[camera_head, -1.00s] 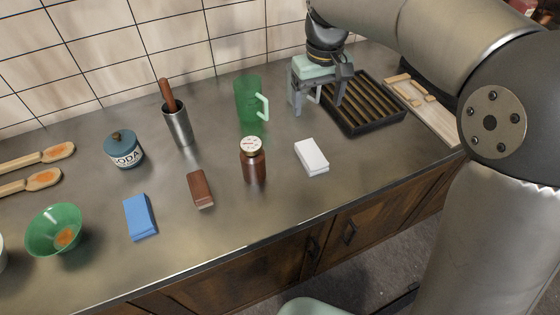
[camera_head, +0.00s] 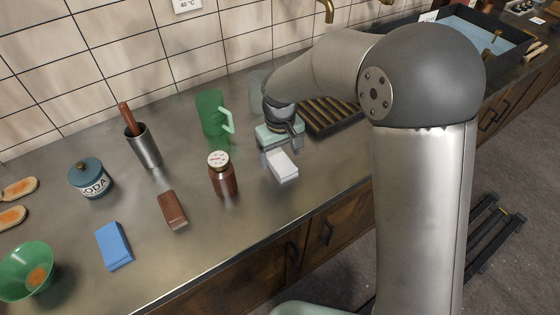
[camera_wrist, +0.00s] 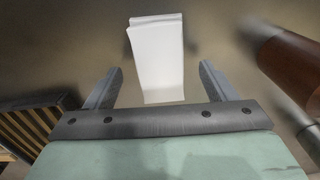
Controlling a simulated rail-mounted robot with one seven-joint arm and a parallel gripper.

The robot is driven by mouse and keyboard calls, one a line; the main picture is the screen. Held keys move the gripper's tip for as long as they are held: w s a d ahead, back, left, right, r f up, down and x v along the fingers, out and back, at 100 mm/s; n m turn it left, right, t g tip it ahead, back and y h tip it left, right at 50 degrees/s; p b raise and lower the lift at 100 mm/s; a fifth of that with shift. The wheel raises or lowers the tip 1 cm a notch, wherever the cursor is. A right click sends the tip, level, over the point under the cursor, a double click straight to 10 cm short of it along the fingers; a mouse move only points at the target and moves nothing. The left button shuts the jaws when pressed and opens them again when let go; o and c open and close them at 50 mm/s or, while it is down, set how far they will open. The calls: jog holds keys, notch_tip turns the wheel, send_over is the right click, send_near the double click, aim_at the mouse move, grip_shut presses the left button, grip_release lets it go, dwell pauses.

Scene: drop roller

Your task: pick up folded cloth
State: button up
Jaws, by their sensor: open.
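The folded cloth is a white, flat, layered block (camera_head: 284,168) lying on the metal counter, right of the brown bottle. In the wrist view the white cloth (camera_wrist: 157,55) lies ahead of and partly between my fingers, with its folded layers showing at the far end. My gripper (camera_head: 279,148) is low over the counter at the cloth's back end. In the wrist view my gripper (camera_wrist: 158,80) is open, one finger on each side of the cloth's near end, with a gap on both sides. Whether the fingertips are level with the cloth is unclear.
A slatted black tray (camera_head: 335,115) is behind right. A brown block (camera_head: 172,210) and blue block (camera_head: 114,246) lie left. The counter's front edge is near.

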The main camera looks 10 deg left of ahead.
notch_tip(320, 180, down, 2)
jog(key=shift+f, duration=0.1)
jog(key=c, duration=1.1)
